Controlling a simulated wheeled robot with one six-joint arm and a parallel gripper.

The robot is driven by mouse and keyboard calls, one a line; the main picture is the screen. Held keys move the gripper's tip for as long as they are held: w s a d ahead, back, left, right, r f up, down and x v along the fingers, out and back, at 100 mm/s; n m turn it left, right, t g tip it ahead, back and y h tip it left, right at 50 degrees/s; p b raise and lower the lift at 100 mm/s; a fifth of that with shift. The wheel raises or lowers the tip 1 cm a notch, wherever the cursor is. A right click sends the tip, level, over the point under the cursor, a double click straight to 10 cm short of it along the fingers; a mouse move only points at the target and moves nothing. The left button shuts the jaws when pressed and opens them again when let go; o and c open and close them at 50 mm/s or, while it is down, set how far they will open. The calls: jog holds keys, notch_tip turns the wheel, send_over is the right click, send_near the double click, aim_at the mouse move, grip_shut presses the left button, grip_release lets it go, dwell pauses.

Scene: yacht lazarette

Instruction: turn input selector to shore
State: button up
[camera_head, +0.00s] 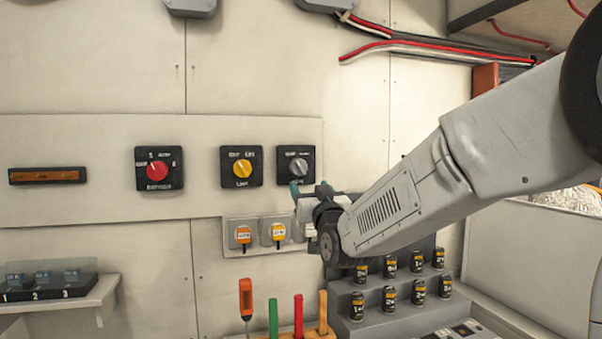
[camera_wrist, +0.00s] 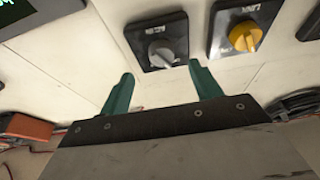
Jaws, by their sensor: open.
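Three black rotary switches are on the wall panel: one with a red knob (camera_head: 157,170), one with a yellow knob (camera_head: 242,168) and one with a grey knob (camera_head: 298,166). Their labels are too small to read surely, so I cannot tell which is the input selector. My gripper (camera_head: 308,190) is open and empty, just below the grey-knob switch in the head view. In the wrist view, its green fingers (camera_wrist: 160,72) are apart, with the grey knob (camera_wrist: 161,53) beyond the gap, not touched. The yellow knob (camera_wrist: 245,36) is to its right there.
Small orange-tagged switches (camera_head: 261,234) sit below the panel. Upright handled tools (camera_head: 273,317) and a stepped rack with several dark cans (camera_head: 389,298) stand lower down. A small shelf (camera_head: 104,290) is at left. An amber display (camera_head: 47,175) is on the panel.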

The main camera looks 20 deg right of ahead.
aim_at(301, 171)
jog(key=shift+t, duration=0.3)
jog(key=x, duration=0.8)
jog(key=shift+r, duration=0.3)
jog(key=c, duration=1)
